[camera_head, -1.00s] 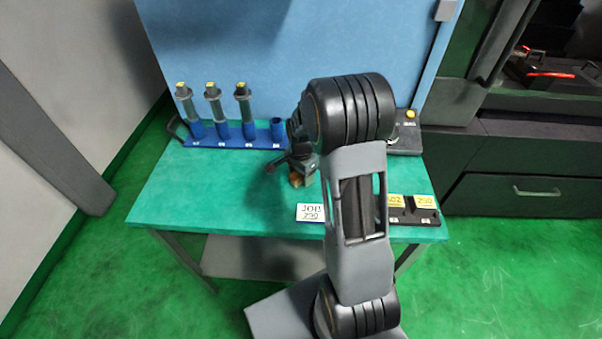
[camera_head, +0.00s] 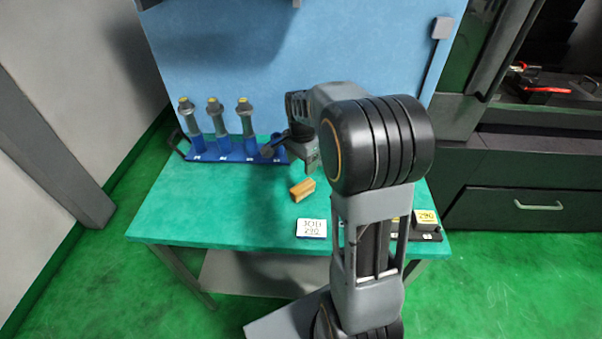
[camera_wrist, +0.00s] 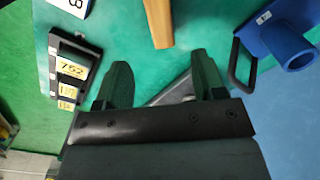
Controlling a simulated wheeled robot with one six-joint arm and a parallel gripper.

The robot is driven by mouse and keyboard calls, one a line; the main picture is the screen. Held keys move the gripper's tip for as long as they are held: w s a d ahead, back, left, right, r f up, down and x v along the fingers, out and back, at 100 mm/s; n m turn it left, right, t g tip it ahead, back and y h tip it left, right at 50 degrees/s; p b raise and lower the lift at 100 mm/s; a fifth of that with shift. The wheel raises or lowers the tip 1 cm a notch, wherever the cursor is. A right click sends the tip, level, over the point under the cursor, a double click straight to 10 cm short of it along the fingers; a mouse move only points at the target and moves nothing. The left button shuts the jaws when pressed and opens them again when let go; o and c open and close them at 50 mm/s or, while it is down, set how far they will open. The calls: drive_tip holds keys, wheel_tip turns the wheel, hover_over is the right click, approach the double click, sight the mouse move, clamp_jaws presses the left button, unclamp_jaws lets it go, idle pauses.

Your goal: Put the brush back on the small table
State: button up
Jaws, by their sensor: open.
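The brush (camera_head: 302,190), a small tan wooden block, lies on the green top of the small table (camera_head: 215,215), left of my arm. It also shows at the top of the wrist view (camera_wrist: 158,22), cut by the frame edge. My gripper (camera_head: 288,155) is behind the brush in the head view and apart from it. In the wrist view my gripper (camera_wrist: 162,72) has its two fingers spread with nothing between them. The brush lies beyond the fingertips. Its bristles cannot be made out.
A blue rack (camera_head: 235,150) with several upright tool holders stands at the table's back left, close to my gripper. A white job card (camera_head: 311,228) lies at the front. A dark tray with yellow number labels (camera_head: 427,217) is at the right. The table's left front is clear.

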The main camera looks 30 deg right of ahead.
drive_tip(key=s+a+r+n+t, duration=0.2)
drive_tip(key=s+a+n, duration=0.2)
drive_tip(key=s+n, duration=0.3)
drive_tip(key=s+a+r+n+t, duration=0.2)
drive_tip(key=s+a+n, duration=0.3)
drive_tip(key=s+n, duration=0.3)
drive_tip(key=shift+s+a+r, duration=0.2)
drive_tip(key=shift+s+r, duration=0.25)
drive_tip(key=shift+r, duration=0.25)
